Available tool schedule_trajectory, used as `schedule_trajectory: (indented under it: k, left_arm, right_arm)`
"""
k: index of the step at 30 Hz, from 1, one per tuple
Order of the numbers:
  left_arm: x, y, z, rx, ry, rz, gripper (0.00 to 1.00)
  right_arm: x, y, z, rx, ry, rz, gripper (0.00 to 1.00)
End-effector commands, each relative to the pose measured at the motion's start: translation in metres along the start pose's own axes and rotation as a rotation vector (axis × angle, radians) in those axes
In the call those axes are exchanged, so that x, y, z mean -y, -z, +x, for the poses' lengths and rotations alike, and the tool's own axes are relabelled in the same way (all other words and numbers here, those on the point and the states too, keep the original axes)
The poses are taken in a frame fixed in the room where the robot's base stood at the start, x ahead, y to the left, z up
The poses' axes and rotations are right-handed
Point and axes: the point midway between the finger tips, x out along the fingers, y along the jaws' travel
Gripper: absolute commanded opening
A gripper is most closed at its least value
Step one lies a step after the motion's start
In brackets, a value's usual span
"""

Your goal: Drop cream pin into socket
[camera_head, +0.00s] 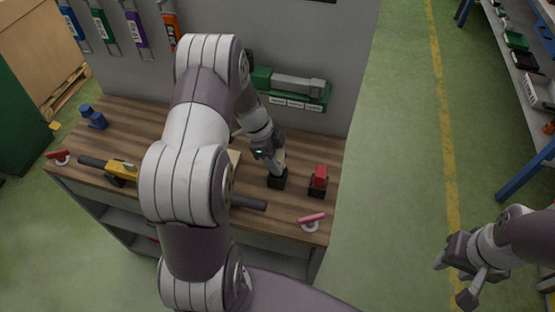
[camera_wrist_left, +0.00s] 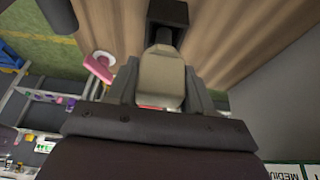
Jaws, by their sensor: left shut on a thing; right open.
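The cream pin (camera_head: 281,156) is between the fingers of my left gripper (camera_head: 275,160), upright in the head view. My left gripper is shut on it; the pin's broad body (camera_wrist_left: 162,75) fills the space between the fingers (camera_wrist_left: 161,88) in the left wrist view. A black socket (camera_head: 277,180) stands on the bench directly below the pin and also shows in the left wrist view (camera_wrist_left: 168,12). The pin's lower end is at the socket's top; I cannot tell how far inside it is. My right gripper (camera_head: 452,282) is open and empty, off the bench at the right.
A red block in a dark holder (camera_head: 318,181) stands just right of the socket. A pink-handled piece on a white ring (camera_head: 312,219) lies at the front right of the wooden bench (camera_head: 130,122). A dark bar with a yellow block (camera_head: 120,172) lies left. A grey panel (camera_head: 352,60) rises behind.

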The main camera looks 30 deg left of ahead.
Motion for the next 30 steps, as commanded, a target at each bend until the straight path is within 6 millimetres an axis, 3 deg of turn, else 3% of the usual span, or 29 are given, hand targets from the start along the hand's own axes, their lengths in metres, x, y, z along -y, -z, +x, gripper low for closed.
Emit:
schedule_trajectory:
  k: [18, 30]
  left_arm:
    - [0.0, 0.015, -0.037, 0.0, 0.001, 0.0, 0.09]
    - [0.0, 0.017, -0.041, 0.0, 0.001, 0.0, 0.09]
  right_arm:
    - [0.0, 0.002, -0.018, 0.0, 0.0, 0.0, 0.43]
    - [0.0, 0.002, -0.019, 0.0, 0.0, 0.0, 0.43]
